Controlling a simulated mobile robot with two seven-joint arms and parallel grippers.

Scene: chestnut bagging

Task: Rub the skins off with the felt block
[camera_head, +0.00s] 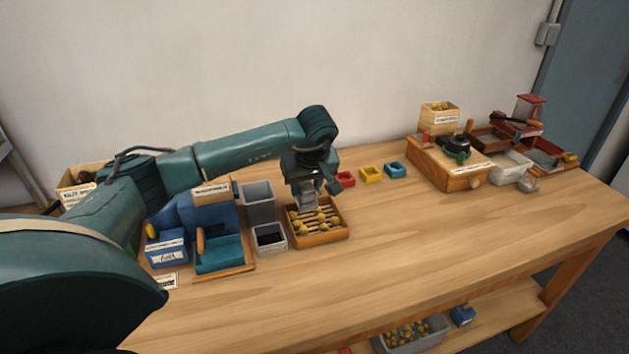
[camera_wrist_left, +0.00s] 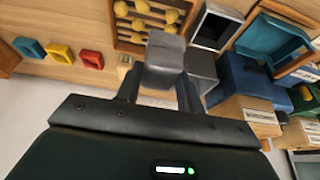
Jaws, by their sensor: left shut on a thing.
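My left gripper (camera_head: 309,194) is shut on a grey block, the felt block (camera_head: 309,203), and holds it at the back left part of a wooden slatted tray (camera_head: 334,238). Several yellow-brown chestnuts (camera_head: 303,225) lie on the slats. In the left wrist view the felt block (camera_wrist_left: 164,60) sits between the fingers of my left gripper (camera_wrist_left: 158,88), beside the tray rim (camera_wrist_left: 112,22) and near the chestnuts (camera_wrist_left: 140,25). I cannot tell whether the block touches a chestnut. My right gripper is not in view.
A black-lined grey bin (camera_head: 270,236) and a taller grey bin (camera_head: 258,201) stand left of the tray. Small red (camera_head: 346,179), yellow (camera_head: 371,174) and blue (camera_head: 395,170) trays stand behind it to the right. The table (camera_head: 420,240) is clear in front and to the right.

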